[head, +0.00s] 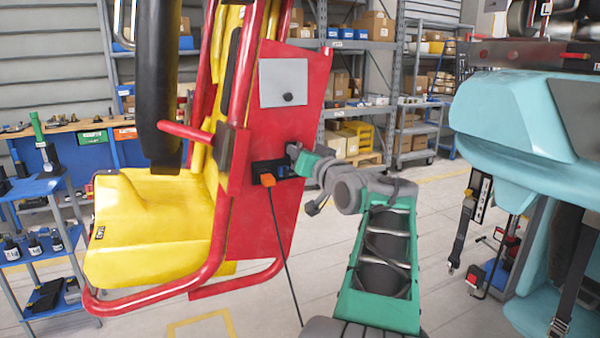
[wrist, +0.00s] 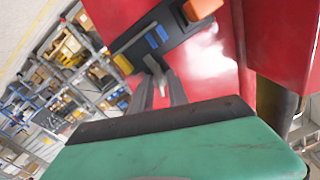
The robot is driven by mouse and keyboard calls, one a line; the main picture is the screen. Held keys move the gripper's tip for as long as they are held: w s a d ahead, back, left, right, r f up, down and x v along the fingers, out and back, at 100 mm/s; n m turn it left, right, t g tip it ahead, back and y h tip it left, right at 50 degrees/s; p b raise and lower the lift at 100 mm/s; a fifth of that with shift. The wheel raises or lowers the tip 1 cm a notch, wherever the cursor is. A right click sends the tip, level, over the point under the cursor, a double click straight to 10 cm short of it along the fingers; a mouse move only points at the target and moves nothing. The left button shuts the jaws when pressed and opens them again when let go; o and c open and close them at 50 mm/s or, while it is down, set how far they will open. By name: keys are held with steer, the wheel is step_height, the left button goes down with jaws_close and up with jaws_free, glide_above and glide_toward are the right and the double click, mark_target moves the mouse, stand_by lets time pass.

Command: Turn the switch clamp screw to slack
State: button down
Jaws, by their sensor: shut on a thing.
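A black switch (head: 262,168) is mounted on the red back panel (head: 306,120) of the yellow coaster seat. An orange plug (head: 268,180) with a hanging cable sits at its lower side. In the wrist view the switch (wrist: 180,27) shows as a dark block with blue parts, with the orange plug (wrist: 203,8) at its upper right end. My gripper (head: 291,152) reaches in from the right against the switch. In the wrist view its two fingers (wrist: 160,77) are shut on a small dark piece at the switch's edge, apparently the clamp screw (wrist: 151,63). The fingers mostly hide it in the head view.
Red tube rails (head: 190,280) frame the yellow seat (head: 150,225) on the left. A blue trolley (head: 38,187) with tools stands at far left. A turquoise coaster seat (head: 520,125) with straps hangs on the right. Open floor (head: 440,235) lies between.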

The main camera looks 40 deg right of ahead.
steer(key=n+b, duration=1)
stand_by(1.2)
steer(key=c, duration=1.3)
jaws_free()
steer(key=v, duration=0.8)
